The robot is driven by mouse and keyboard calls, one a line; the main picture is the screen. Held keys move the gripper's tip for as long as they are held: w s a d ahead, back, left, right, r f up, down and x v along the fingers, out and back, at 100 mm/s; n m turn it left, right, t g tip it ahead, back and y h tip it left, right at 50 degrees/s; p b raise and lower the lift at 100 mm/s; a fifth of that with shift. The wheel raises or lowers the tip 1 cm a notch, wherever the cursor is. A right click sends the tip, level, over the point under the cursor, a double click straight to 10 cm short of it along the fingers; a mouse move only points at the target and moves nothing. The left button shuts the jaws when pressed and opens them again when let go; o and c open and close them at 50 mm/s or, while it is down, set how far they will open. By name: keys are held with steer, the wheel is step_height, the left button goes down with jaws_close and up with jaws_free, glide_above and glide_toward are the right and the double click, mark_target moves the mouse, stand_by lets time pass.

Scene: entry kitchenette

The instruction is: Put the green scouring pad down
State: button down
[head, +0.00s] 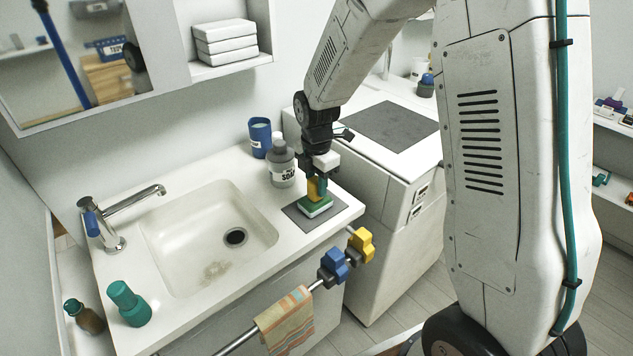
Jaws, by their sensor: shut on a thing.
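The green scouring pad (314,207) has a green top and a pale lower edge. It is at the grey mat (334,213) on the counter's right end, right of the sink. I cannot tell whether it touches the mat or hangs just above it. My gripper (317,190) points down and is shut on the pad from above, with a yellow part showing between the dark fingers. The fingertips partly cover the pad.
A grey soap bottle (282,167) and a blue cup (260,138) stand close behind-left of my gripper. The sink (205,243) lies left. A rail (240,341) with a striped cloth (285,318) and blue (335,264) and yellow (361,244) pieces runs along the front.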

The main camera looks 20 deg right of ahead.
steer(key=c, duration=1.1)
jaws_free()
steer(key=shift+f, duration=0.1)
steer(key=shift+o, duration=0.2)
step_height(320, 180, up, 12)
steer(key=r, duration=0.1)
steer(key=s+d+r+m, duration=0.1)
steer(key=s+r+m, duration=0.35)
steer(key=s, duration=0.25)
steer(key=s+d+r+m, duration=0.1)
steer(key=s+r+m, duration=0.2)
steer(key=s+m, duration=0.25)
steer(key=s+m+t, duration=0.1)
steer(key=s+m, duration=1)
steer(key=s, duration=0.6)
steer(key=shift+s+d+r+m, duration=0.3)
steer(key=shift+s+d, duration=0.05)
steer(key=shift+s, duration=0.05)
